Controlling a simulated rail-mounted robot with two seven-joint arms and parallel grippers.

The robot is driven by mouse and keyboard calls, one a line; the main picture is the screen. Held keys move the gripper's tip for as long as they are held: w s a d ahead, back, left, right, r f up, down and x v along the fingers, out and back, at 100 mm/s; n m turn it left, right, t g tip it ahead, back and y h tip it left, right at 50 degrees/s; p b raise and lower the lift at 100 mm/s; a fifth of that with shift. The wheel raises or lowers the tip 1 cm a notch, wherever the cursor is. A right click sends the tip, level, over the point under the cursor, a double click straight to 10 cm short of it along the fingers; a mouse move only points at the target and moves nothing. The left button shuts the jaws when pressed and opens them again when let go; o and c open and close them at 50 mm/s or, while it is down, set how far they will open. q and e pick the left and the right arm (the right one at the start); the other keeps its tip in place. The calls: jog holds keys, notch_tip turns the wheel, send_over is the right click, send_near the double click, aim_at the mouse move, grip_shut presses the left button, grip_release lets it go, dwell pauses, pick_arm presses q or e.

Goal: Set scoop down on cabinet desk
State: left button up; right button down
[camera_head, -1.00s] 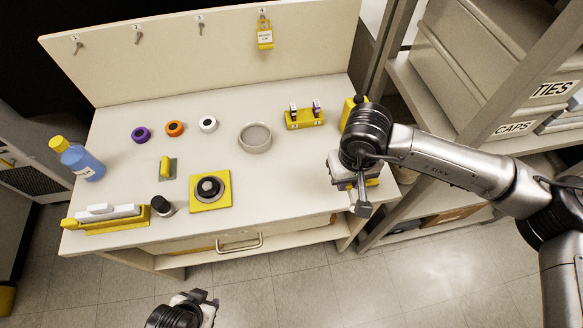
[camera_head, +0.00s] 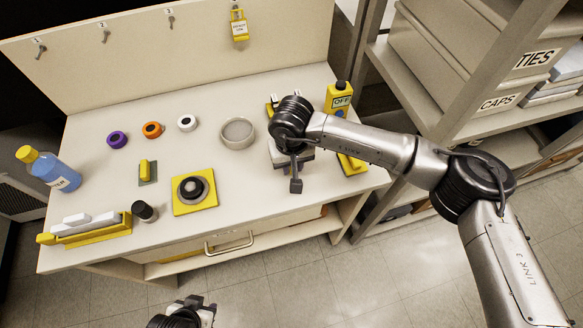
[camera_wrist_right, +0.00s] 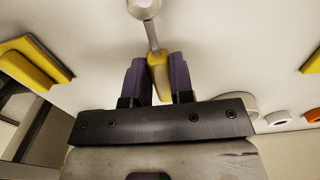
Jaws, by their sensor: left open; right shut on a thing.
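The scoop (camera_wrist_right: 157,70) shows in the right wrist view, with a yellow handle and a round metal bowl cut off by the top edge. My right gripper (camera_wrist_right: 153,82) is shut on the handle, which sits between its purple-tipped fingers. In the head view my right gripper (camera_head: 291,158) is over the right part of the cabinet desk (camera_head: 112,175), and its arm hides the scoop. I cannot tell whether the scoop touches the desk. My left gripper (camera_head: 204,305) is open and low, in front of the desk.
A yellow pad (camera_head: 351,163) and yellow bottle (camera_head: 338,98) stand right of my right gripper. A round grey dish (camera_head: 237,133) and a yellow base with a black knob (camera_head: 194,191) are to its left. Bare desk lies between the base and the gripper.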

notch_tip(320, 180, down, 2)
jog(key=shift+f, duration=0.15)
jog(key=shift+f+b, duration=0.1)
jog(key=shift+b, duration=0.2)
jog(key=shift+f, duration=0.1)
jog(key=c, duration=1)
grip_release()
